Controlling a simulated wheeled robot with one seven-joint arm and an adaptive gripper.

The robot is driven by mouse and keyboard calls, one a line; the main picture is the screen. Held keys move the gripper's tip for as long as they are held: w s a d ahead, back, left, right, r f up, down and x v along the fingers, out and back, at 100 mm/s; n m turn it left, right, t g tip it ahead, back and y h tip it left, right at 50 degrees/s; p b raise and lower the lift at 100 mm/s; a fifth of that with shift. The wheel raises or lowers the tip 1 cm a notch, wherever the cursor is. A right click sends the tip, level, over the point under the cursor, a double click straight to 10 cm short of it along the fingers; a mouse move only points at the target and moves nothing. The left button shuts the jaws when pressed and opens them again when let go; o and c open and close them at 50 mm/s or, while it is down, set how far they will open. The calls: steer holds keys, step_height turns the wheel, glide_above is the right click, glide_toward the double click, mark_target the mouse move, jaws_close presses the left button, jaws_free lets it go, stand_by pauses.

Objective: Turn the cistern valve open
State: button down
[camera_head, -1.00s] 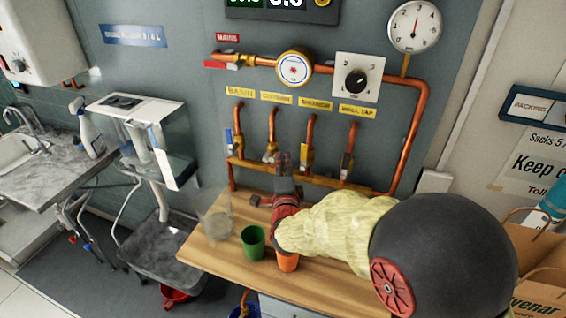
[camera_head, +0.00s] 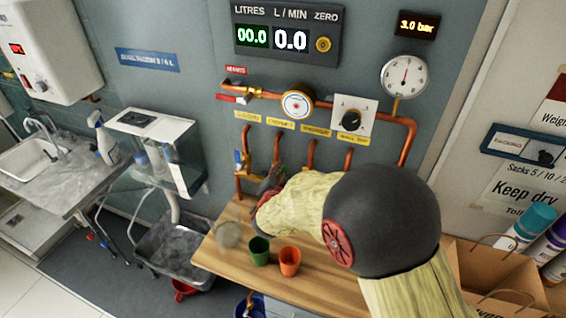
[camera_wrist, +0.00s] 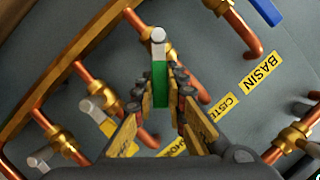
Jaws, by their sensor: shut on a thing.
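The cistern valve is on the second riser from the left, under the second yellow label (camera_head: 280,123) in the head view. In the wrist view its green lever (camera_wrist: 159,78) hangs from a pale pivot on the brass body, oblique to its copper pipe. My gripper (camera_wrist: 160,93) has a finger on each side of the green lever and is shut on it. In the head view my gripper (camera_head: 268,180) covers the valve body and lever. The meter display (camera_head: 288,38) reads 00.0 litres and 0.0 L/min.
The blue-handled basin valve (camera_head: 238,160) is close on the left. A green cup (camera_head: 259,250), an orange cup (camera_head: 290,261) and a clear glass (camera_head: 228,236) stand on the wooden bench (camera_head: 335,284) below my arm. A pressure gauge (camera_head: 404,77) is above.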

steer(key=n+p, duration=0.1)
steer(key=p, duration=0.1)
steer(key=a+r+n+h+p, duration=0.1)
steer(key=p, duration=0.2)
steer(key=g+p, duration=0.1)
steer(key=p, duration=0.1)
steer(key=shift+w+a+r+n+p, duration=0.2)
steer(key=shift+w+a+n+p, duration=0.1)
steer(key=shift+n, duration=0.1)
steer(key=a+n+h+p, duration=0.1)
steer(key=p, duration=0.3)
steer(key=shift+w, duration=0.1)
steer(key=shift+a+f+n+g+h+p, duration=0.1)
steer(key=shift+n+g+h+p, duration=0.3)
steer(key=shift+p, duration=0.1)
steer(key=shift+w, duration=0.1)
steer(key=c, duration=1.8)
jaws_free()
steer(key=shift+o, duration=0.2)
steer(key=shift+a, duration=0.1)
